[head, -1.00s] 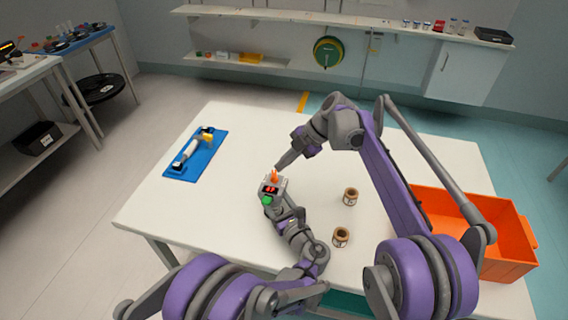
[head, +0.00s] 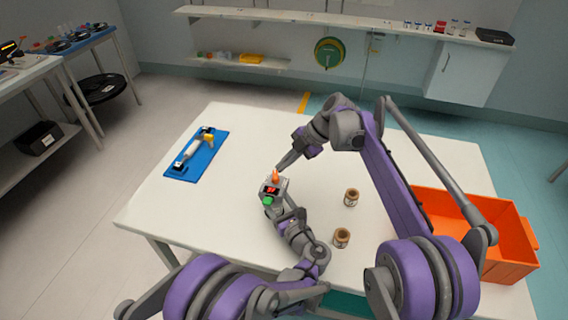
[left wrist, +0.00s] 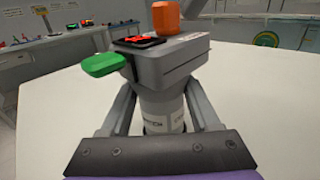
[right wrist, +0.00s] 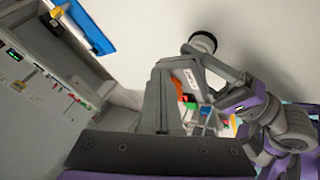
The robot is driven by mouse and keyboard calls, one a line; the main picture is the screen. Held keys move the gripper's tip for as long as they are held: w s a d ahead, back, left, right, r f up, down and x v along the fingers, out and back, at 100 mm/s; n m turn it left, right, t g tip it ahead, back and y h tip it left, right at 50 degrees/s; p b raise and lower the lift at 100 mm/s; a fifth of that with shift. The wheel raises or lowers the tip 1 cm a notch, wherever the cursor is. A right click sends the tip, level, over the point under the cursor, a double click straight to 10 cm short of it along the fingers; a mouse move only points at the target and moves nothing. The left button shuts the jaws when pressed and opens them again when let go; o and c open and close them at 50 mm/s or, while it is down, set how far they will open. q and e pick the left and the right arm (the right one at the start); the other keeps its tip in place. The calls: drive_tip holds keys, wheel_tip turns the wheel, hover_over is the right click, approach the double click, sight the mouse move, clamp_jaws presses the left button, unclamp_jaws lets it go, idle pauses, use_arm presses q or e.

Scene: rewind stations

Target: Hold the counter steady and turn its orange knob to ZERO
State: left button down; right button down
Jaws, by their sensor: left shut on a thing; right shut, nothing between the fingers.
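The counter (head: 270,198) is a grey box with a red-lit display, a green part (left wrist: 103,63) on one side and an upright orange knob (head: 275,176) on top. In the left wrist view, its body (left wrist: 178,66) sits on a round, labelled neck (left wrist: 163,115). My left gripper (head: 279,211) is shut on this neck, a finger on each side. My right gripper (head: 282,167) is shut and empty, its tip close beside the knob. In the right wrist view, the fingers (right wrist: 166,70) partly cover the knob (right wrist: 180,88); contact cannot be told.
Two small brown-topped jars (head: 351,197) (head: 341,238) stand right of the counter. A blue board (head: 182,171) with a white and yellow tool lies at the left. An orange crate (head: 500,270) stands at the right. The white table (head: 240,130) is clear behind the counter.

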drive_tip(key=shift+s, duration=0.1)
drive_tip(key=shift+s+a, duration=0.55)
drive_tip(key=shift+s, duration=0.2)
drive_tip(key=v, duration=1.2)
drive_tip(key=shift+w+d, duration=0.2)
drive_tip(key=shift+w, duration=0.05)
drive_tip(key=shift+r, duration=0.1)
use_arm(q)
drive_tip(key=shift+c, duration=0.2)
unclamp_jaws()
